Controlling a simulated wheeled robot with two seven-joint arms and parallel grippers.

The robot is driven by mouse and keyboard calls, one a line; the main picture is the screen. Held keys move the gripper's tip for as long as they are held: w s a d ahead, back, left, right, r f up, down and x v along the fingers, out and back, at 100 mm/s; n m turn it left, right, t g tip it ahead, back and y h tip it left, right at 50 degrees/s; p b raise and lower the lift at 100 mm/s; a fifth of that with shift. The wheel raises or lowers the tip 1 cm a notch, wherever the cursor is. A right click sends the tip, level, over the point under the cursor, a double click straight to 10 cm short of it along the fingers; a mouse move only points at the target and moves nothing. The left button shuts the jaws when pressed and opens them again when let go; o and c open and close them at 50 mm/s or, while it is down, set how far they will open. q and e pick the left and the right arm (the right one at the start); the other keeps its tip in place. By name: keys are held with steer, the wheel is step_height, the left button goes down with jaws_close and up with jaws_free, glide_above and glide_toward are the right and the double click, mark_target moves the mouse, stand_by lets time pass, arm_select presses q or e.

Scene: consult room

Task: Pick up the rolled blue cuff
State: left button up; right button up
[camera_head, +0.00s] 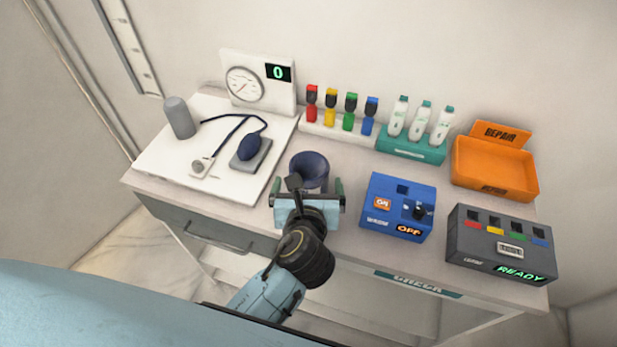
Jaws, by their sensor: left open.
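The rolled blue cuff (310,165) is a dark blue, hollow roll standing on the table near its front middle. My left gripper (309,187) is open at the near side of the cuff, its two green-tipped fingers spread wider than the roll, one to the left and one to the right. The cuff's lower near part is hidden behind the gripper. I cannot tell whether the fingers reach down beside it; no contact shows. My right gripper is not in view.
Left of the cuff, a white board (165,160) holds a grey cylinder (180,117) and a bulb (256,147) with tubing. A gauge (245,84) stands behind. Right are a blue switch box (398,205), a dark grey READY box (500,245) and an orange REPAIR tray (495,190).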

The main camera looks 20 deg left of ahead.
mark_target(309, 165)
arm_select(q)
steer(key=shift+b+x, duration=0.35)
steer(key=shift+x, duration=2.45)
steer(key=shift+c, duration=0.4)
steer(key=c, duration=1)
